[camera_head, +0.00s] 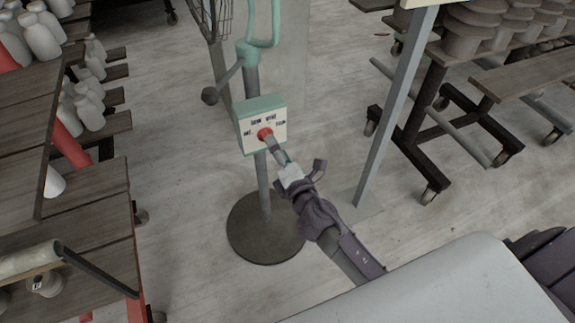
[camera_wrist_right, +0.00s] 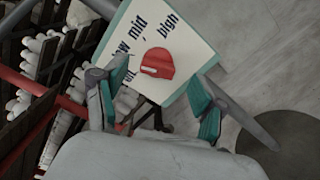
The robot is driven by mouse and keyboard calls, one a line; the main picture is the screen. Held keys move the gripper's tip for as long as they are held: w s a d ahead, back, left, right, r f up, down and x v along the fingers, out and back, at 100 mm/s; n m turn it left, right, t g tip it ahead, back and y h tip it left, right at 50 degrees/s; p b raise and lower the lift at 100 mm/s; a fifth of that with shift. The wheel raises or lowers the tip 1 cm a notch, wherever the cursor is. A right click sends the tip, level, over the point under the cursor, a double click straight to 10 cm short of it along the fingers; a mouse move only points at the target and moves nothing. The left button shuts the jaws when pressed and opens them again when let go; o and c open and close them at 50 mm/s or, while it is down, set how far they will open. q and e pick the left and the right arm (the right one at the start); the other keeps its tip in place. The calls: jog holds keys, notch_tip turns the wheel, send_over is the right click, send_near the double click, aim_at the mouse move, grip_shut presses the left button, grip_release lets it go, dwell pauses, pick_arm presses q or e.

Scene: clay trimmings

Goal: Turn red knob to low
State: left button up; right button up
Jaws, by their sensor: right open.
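The red knob (camera_head: 265,134) is on the pale front face of a green-edged control box (camera_head: 262,104) fixed to a stand's pole. In the right wrist view, the knob (camera_wrist_right: 158,62) has a raised ridge, and the dark labels "low", "mid" and "high" show on the panel (camera_wrist_right: 185,38). Another label is partly hidden by a finger. I cannot tell which label the knob points to. My right gripper (camera_head: 272,144) is in front of the knob. In the wrist view, its green-padded fingers (camera_wrist_right: 161,88) are apart, with the knob beyond and between them. My left gripper is not in view.
The stand has a round dark base (camera_head: 265,238). Wooden shelves (camera_head: 95,215) with white bottles (camera_head: 88,104) are at the left. A grey post (camera_head: 395,110) and wheeled racks (camera_head: 430,125) are at the right. Open floor (camera_head: 330,95) lies behind the box.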

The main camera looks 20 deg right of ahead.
jog(key=s, duration=0.8)
jog(key=shift+d, duration=0.15)
jog(key=shift+s, duration=0.1)
